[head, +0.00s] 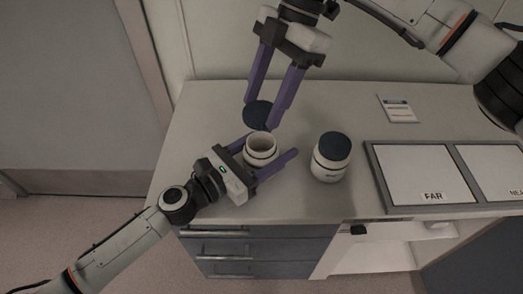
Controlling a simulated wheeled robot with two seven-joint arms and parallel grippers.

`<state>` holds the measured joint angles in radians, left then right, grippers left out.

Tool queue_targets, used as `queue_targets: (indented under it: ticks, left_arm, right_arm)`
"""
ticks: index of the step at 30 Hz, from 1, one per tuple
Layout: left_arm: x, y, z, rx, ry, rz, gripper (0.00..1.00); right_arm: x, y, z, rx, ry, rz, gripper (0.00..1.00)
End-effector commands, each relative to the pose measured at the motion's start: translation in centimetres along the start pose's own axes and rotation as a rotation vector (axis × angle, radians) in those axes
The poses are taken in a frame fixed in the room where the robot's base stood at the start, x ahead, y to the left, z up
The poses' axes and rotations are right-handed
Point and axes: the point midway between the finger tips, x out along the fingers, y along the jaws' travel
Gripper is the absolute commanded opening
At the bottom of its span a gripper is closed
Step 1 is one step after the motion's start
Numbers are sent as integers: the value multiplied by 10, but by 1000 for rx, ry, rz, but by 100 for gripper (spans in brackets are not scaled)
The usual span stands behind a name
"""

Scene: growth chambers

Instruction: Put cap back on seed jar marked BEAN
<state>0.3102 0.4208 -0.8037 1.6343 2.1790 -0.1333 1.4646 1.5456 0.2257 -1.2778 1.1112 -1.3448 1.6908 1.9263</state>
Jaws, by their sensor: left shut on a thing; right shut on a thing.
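An open white jar (260,149) with a dark band stands upright on the counter. My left gripper (270,148) is shut around it from the lower left. A dark blue cap (257,114) is between the purple fingers of my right gripper (259,114), which comes down from above and is shut on it. The cap is just behind the jar's open mouth in the picture, apart from the rim as far as I can tell. A second white jar (331,163) with a dark cap on stands to the right. Its label is too small to read, and no marking shows on the held jar.
Two framed white panels (408,176) lie on the counter at the right, one marked FAR. A small card (398,109) lies behind them. The counter (205,110) is clear at the left. Drawers (245,246) are below its front edge.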

Motion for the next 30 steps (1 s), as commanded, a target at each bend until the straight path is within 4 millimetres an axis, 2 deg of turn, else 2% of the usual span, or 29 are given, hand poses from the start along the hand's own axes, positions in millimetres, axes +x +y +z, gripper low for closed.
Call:
queue_targets:
  ticks: [11,30]
  left_arm:
    - [0,0,0,0,0,0,20]
    - [0,0,0,0,0,0,20]
  right_arm:
    - [43,-1,19,1,10,-2,31]
    - [49,0,21,0,10,0,31]
